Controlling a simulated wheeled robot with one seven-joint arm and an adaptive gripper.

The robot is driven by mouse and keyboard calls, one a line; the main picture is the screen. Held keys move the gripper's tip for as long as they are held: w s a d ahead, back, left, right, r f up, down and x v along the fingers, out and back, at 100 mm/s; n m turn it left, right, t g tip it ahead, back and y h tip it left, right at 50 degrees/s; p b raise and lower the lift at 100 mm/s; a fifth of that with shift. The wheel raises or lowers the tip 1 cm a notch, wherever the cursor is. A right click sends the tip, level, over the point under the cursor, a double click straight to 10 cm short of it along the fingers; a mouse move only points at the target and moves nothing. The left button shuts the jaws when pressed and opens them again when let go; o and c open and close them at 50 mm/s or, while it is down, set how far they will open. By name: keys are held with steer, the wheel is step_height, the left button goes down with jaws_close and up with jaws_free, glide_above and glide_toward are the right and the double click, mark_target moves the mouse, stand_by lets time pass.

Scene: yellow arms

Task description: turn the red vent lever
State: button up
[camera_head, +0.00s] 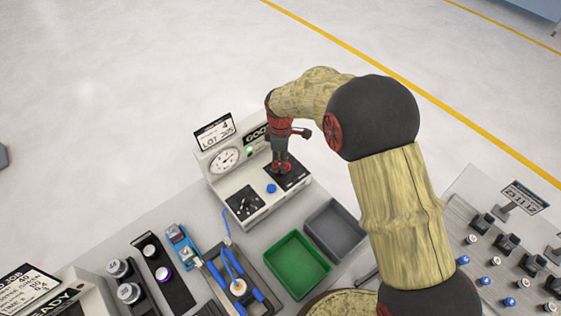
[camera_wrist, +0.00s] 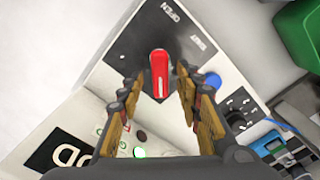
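The red vent lever (camera_wrist: 159,74) stands out from a black plate marked OPEN and SHUT on a white panel box (camera_head: 257,195). In the wrist view it lies between and just beyond the two fingers of my gripper (camera_wrist: 155,92), with a gap on each side. The fingers are spread, so my gripper is open and does not appear to touch the lever. The lever points roughly up and down in that view. In the head view my gripper (camera_head: 281,165) hangs over the box's right part and largely hides the lever.
The box also carries a blue button (camera_head: 271,188), a small black-plated control (camera_head: 243,203), a dial gauge (camera_head: 224,160) and a lit green lamp (camera_wrist: 139,152). In front stand a green bin (camera_head: 297,266) and a grey bin (camera_head: 334,230). A panel of knobs is at right.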

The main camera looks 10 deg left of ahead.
steer(key=shift+f, duration=0.2)
steer(key=shift+c, duration=0.8)
steer(key=c, duration=0.7)
jaws_close()
